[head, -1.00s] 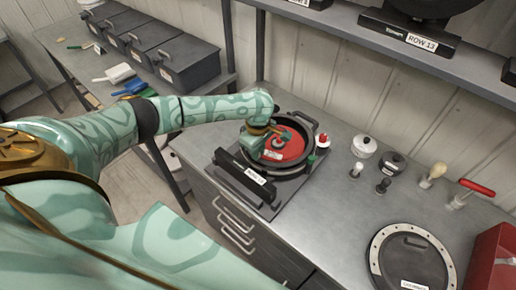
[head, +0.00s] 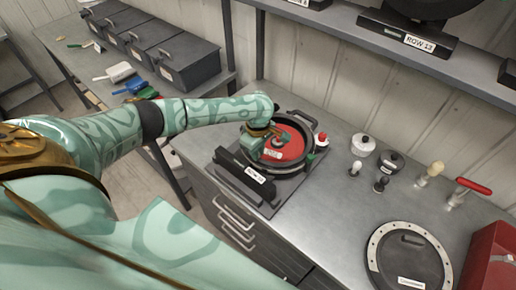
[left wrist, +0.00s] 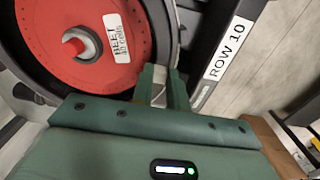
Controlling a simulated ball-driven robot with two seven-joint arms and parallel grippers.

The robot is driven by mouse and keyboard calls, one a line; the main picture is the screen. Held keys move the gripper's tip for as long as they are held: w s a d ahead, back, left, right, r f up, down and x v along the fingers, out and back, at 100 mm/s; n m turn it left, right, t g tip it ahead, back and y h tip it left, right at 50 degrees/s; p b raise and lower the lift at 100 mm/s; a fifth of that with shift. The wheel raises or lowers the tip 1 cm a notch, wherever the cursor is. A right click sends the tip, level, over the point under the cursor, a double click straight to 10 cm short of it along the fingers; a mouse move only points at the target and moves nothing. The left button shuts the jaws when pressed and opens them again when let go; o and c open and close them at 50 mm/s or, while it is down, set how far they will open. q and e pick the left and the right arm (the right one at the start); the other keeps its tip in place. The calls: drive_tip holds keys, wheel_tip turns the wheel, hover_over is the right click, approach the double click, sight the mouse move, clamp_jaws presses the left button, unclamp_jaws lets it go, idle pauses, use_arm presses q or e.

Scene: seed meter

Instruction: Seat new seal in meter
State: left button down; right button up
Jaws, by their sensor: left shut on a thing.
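The seed meter is an open round dark housing (head: 311,122) on the bench, with a ROW 10 plate (head: 256,177) at its front. A red disc (head: 297,150) with a BEET label lies inside it; it also shows in the left wrist view (left wrist: 60,20), with a pale hub at its centre. I cannot tell whether this is the seal. My right gripper is out of view.
A round cover (head: 412,262) lies at the front right, near a red box (head: 494,262). Small knobbed tools and a red-handled tool (head: 474,187) stand behind. A shelf (head: 350,34) overhangs the back.

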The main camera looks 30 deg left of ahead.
use_arm(q)
drive_tip(key=shift+f+p, duration=0.7)
drive_tip(key=shift+f, duration=0.05)
idle(1.0)
drive_tip(key=shift+p, duration=0.3)
drive_tip(key=shift+s+f, duration=0.15)
drive_tip(key=shift+f, duration=0.05)
idle(0.4)
drive_tip(key=shift+s+f+p, duration=0.1)
drive_tip(key=shift+s+p, duration=0.05)
drive_tip(key=shift+p, duration=0.25)
drive_tip(key=shift+s+d+f, duration=0.1)
drive_tip(key=shift+f, duration=0.05)
drive_tip(key=c, duration=1.5)
unclamp_jaws()
drive_tip(key=shift+o, duration=1)
drive_tip(key=shift+w+f, duration=0.15)
drive_tip(key=shift+w, duration=0.15)
drive_tip(key=shift+s, duration=0.1)
